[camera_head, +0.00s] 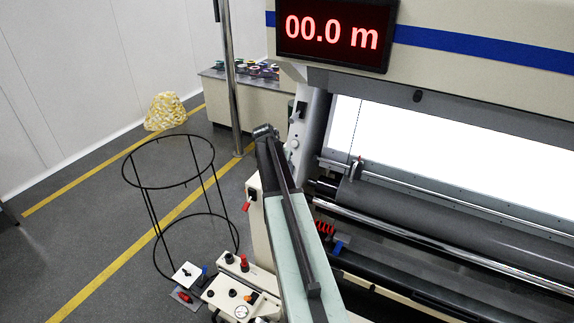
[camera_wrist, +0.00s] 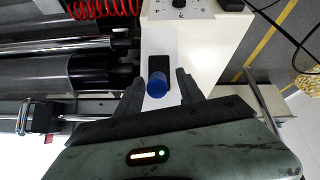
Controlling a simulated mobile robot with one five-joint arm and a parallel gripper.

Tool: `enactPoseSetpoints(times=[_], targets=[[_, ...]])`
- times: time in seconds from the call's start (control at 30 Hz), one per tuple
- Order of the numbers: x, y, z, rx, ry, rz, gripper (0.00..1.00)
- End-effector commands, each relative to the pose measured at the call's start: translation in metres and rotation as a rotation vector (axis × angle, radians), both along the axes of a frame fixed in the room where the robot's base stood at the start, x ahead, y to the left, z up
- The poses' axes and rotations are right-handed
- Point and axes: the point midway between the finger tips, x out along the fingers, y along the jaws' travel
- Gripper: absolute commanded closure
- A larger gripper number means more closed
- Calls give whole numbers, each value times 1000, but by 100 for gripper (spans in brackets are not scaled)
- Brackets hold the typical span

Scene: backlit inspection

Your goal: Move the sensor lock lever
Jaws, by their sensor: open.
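A round blue knob (camera_wrist: 157,84) on a black block (camera_wrist: 174,70) shows in the wrist view, in front of a pale machine side. It looks like the end of the sensor lock lever, but I cannot tell for sure. My gripper (camera_wrist: 160,78) is open, with one dark finger to the left of the knob and one to the right. The knob lies between the fingers in the picture; I see no clear contact. In the head view my arm reaches along the machine's left end, and the gripper's fingers cannot be made out there.
A red coiled hose (camera_wrist: 103,8) and dark rollers (camera_wrist: 40,72) lie left in the wrist view. In the head view, a lit white panel (camera_head: 460,150) and a chrome bar (camera_head: 440,236) are right. A black wire stand (camera_head: 168,187) and a control box (camera_head: 240,285) stand left.

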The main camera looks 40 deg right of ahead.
Motion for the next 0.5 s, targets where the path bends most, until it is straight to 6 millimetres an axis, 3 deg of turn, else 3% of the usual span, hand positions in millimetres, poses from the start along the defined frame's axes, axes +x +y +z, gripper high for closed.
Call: enactPoseSetpoints(times=[0.17, 0.5], targets=[[-2, 5, 14, 1, 1, 0, 55], [-9, 32, 68, -1, 0, 1, 55]])
